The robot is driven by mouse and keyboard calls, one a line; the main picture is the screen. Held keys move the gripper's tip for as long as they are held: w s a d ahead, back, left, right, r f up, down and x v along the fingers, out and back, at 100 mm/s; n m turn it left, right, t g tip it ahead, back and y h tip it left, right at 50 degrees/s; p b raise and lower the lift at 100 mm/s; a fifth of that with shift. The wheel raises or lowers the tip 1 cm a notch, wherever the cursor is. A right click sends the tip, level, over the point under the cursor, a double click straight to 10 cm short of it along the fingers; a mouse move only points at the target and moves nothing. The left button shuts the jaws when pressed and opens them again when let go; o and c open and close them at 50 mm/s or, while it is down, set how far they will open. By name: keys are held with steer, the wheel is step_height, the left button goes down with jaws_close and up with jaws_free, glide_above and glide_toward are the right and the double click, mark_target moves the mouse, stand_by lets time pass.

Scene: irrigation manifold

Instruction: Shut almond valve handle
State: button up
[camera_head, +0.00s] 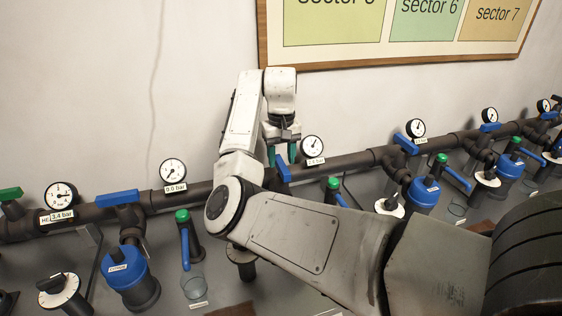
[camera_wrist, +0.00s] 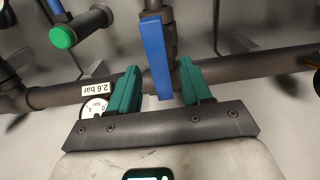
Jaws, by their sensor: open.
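No label reading "almond" is legible in either view. My gripper (camera_head: 282,154) is over the main pipe with its green fingers pointing down. It is open, with a blue lever handle (camera_wrist: 154,55) between its fingers in the wrist view, and gaps show on both sides. This handle runs across the main pipe, roughly in line with its branch pipe. In the head view the same handle (camera_head: 283,171) shows just below the fingertips, partly hidden by my arm. The gripper (camera_wrist: 161,88) also shows in the wrist view.
A gauge marked 2.6 bar (camera_head: 312,146) sits close right of my gripper. Blue-topped canisters (camera_head: 124,267), green-capped taps and dials stand below the pipe (camera_head: 345,162). A sector board (camera_head: 390,55) hangs above.

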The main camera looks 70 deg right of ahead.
steer(key=shift+f, duration=0.75)
steer(key=shift+c, duration=0.3)
jaws_close()
